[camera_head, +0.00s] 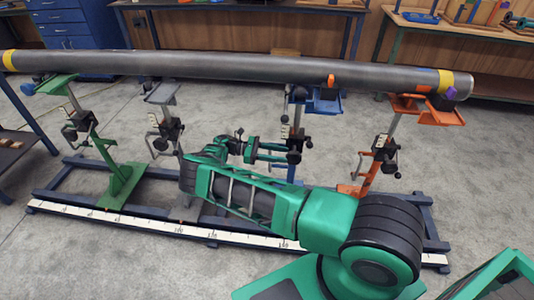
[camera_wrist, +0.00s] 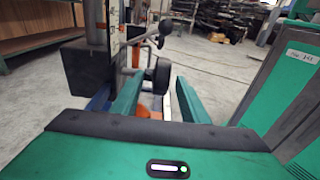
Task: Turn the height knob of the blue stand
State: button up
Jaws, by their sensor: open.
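The blue stand (camera_head: 322,106) is under the pipe, right of centre, with a dark clamp block on its post. My gripper (camera_head: 282,153) reaches from the left to this block, its jaws open. In the wrist view, the two green fingers (camera_wrist: 157,95) are apart, with nothing held between them. A round black knob (camera_wrist: 163,75) shows just beyond the fingertips, roughly in line with the gap. A crank with black ball ends (camera_wrist: 164,28) is above it. The stand's dark block (camera_wrist: 88,65) is at the left. I cannot tell whether the fingers touch the knob.
A long grey pipe (camera_head: 230,70) rests across green (camera_head: 57,84), grey (camera_head: 162,93), blue and orange (camera_head: 427,109) stands. A dark blue floor frame with a white scale (camera_head: 145,222) runs below. Workbenches line the back. Grey floor (camera_head: 225,105) is open behind the stands.

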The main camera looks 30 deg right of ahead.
jog(key=v, duration=0.7)
jog(key=shift+w, duration=0.1)
